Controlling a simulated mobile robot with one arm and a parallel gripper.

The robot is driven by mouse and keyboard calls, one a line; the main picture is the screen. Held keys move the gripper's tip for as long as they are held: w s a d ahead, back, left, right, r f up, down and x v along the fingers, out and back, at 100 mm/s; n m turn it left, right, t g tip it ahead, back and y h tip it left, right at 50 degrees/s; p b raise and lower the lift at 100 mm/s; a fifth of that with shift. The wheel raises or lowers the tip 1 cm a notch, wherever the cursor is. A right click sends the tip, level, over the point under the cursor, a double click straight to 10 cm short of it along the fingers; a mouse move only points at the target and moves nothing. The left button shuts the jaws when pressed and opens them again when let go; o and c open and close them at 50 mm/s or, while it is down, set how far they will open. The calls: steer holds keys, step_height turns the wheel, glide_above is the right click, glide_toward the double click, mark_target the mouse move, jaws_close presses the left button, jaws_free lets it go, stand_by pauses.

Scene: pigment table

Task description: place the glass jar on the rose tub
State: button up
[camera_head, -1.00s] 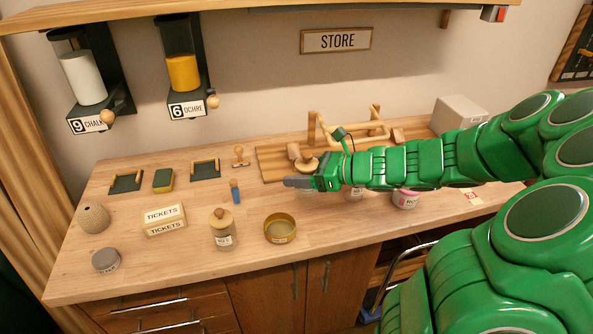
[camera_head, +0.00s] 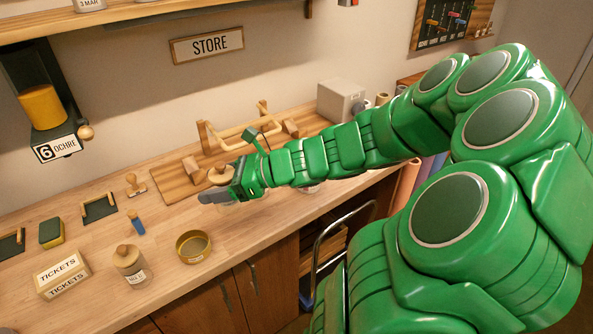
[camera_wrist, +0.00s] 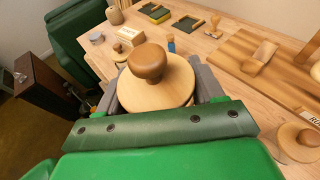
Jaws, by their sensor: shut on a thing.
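My gripper (camera_head: 222,195) is shut on a jar whose pale wooden lid (camera_wrist: 157,86) with a round brown knob fills the middle of the wrist view. Its body is hidden below the lid, between the two grey fingers. In the head view the lid (camera_head: 221,176) shows just behind my gripper, above the back part of the counter. The rose tub cannot be made out in the head view; my green arm covers that part of the counter. In the wrist view a label starting with "RO" (camera_wrist: 312,117) is cut off at the right edge, beside another wooden lid with a knob (camera_wrist: 298,141).
Another lidded glass jar (camera_head: 131,264), an open brass tin (camera_head: 193,247) and a tickets box (camera_head: 62,274) stand at the front left. A wooden board with a rail (camera_head: 190,178) lies behind my gripper. A grey box (camera_head: 340,100) stands at the back right.

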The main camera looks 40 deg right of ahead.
steer(key=s+d+r+m+t+h, duration=0.3)
steer(key=d, duration=0.8)
steer(key=s+d+r+m+t+h, duration=0.2)
steer(key=d+r+m+h, duration=0.15)
steer(key=d, duration=0.75)
steer(key=shift+w+d+f, duration=1.15)
steer(key=shift+w+f, duration=0.75)
steer(key=shift+f, duration=0.3)
steer(key=shift+w+d+f, duration=1.2)
steer(key=shift+w+f, duration=0.75)
steer(key=shift+f, duration=0.2)
steer(key=shift+w+d+f, duration=1.15)
steer(key=shift+w+f, duration=0.75)
steer(key=shift+f, duration=0.3)
steer(key=shift+f, duration=0.1)
steer(key=o, duration=1.3)
